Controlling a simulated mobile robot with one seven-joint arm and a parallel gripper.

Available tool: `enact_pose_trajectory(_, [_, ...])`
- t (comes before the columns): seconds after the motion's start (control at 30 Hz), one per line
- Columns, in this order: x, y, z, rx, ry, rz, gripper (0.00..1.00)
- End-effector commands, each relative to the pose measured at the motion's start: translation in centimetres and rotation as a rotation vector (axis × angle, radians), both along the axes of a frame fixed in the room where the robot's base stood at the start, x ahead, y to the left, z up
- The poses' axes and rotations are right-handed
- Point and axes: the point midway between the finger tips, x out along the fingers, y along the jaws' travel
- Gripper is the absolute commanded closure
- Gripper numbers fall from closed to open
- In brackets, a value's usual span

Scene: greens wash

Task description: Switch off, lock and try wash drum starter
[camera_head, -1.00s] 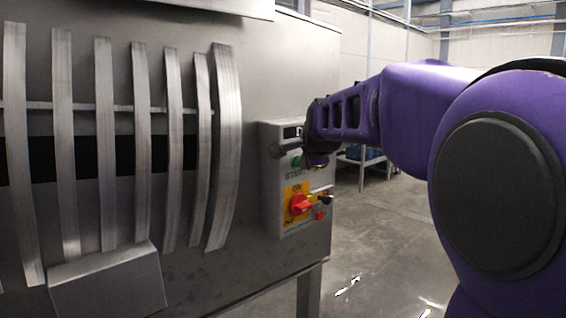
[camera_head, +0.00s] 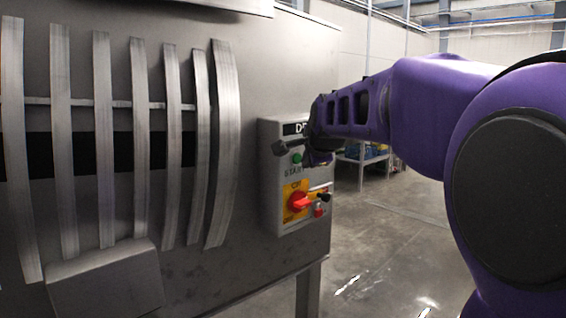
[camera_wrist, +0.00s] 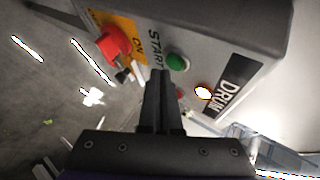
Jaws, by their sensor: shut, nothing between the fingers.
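The grey drum starter box (camera_head: 268,215) is on the right end of the steel drum machine. Its red rotary switch (camera_head: 299,202) sits on a yellow plate with ON and OFF marks, and shows in the wrist view (camera_wrist: 114,42). I cannot tell its exact setting. The green START button (camera_head: 297,158) is above; the wrist view shows it (camera_wrist: 177,62), a red button (camera_wrist: 180,93) and a bright lamp (camera_wrist: 203,92) by the DRUM label (camera_wrist: 228,85). My gripper (camera_wrist: 160,73) is shut and empty, in front of the box near START; contact is unclear.
A small black piece (camera_head: 324,197) and a red piece (camera_head: 318,212) are beside the switch; their kind is unclear. Curved metal slats (camera_head: 226,140) cover the drum front. Open floor (camera_head: 390,240) lies right of the machine, with a rack (camera_head: 362,160) behind.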

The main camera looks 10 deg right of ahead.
Motion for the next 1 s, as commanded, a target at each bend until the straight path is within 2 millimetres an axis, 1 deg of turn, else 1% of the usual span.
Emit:
enact_pose_trajectory(0.37, [-0.3, -0.2, -0.1, -0.001, 0.0, -0.001, 1.0])
enact_pose_trajectory(0.8, [-3.6, -2.7, -0.2, 0.0, 0.0, -0.001, 1.0])
enact_pose_trajectory(1.0, [-4.2, -3.1, 0.0, 0.0, 0.001, -0.001, 1.0])
